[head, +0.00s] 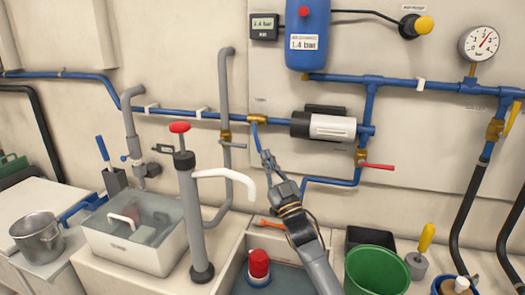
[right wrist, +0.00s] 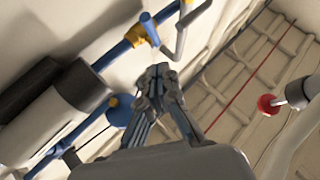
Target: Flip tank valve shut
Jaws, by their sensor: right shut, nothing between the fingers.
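A brass valve (head: 257,119) sits on the blue wall pipe, left of the white and black pump. Its blue lever (head: 257,138) points down, across the pipe; a small label above it is too small to read. The valve (right wrist: 136,36) and lever (right wrist: 149,28) also show in the right wrist view. My right gripper (head: 267,157) is shut and empty, its tips by the lever's lower end. In the wrist view its fingertips (right wrist: 158,70) look slightly apart from the lever; contact is unclear. My left gripper is not in view.
The pump (head: 331,126) and a red-lever valve (head: 376,166) are to the right. A grey pipe (head: 225,90) with a grey-lever valve runs close on the left. A hand pump (head: 188,190) with a white spout stands front left. A green bucket (head: 375,272) is front right.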

